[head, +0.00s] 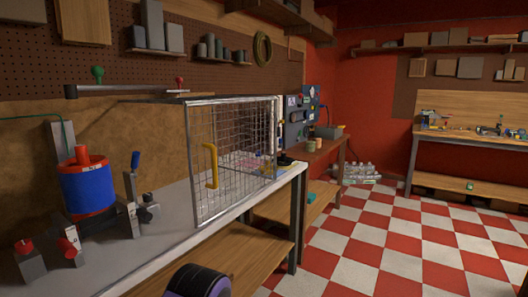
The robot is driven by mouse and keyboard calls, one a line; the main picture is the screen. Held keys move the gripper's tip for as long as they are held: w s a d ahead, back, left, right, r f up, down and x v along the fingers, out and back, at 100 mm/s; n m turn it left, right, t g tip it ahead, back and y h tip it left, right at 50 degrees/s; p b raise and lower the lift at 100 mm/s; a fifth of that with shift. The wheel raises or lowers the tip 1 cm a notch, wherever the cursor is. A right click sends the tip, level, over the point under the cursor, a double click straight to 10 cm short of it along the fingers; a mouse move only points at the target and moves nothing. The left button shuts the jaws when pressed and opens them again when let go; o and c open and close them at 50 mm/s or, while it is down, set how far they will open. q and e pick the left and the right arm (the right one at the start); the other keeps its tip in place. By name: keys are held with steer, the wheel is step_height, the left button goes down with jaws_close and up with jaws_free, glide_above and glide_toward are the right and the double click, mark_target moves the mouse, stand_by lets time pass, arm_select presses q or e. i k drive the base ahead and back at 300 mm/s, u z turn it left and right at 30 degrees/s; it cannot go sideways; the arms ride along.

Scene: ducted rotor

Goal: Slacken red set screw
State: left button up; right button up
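A blue and red ducted rotor housing (88,188) with a red top (82,154) stands on the left of the workbench (172,228). Two grey blocks with red knobs, a left one (25,246) and a right one (67,243), are in front of it. Another small red knob (180,81) sits on a dark horizontal beam (125,90) above the bench, with a green knob (98,73) on its left part. I cannot tell which red part is the set screw. Neither gripper shows; only a dark, purple-ringed part, probably of my arm, is at the bottom edge.
A wire mesh cage (231,160) with a yellow handle (211,166) stands on the bench, right of the rotor. A blue-handled lever (135,160) is between them. A wooden side table (318,150) stands beyond. The checkered floor (380,240) to the right is clear.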

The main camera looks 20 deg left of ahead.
mark_target(23, 246)
steer(key=u, duration=1.9)
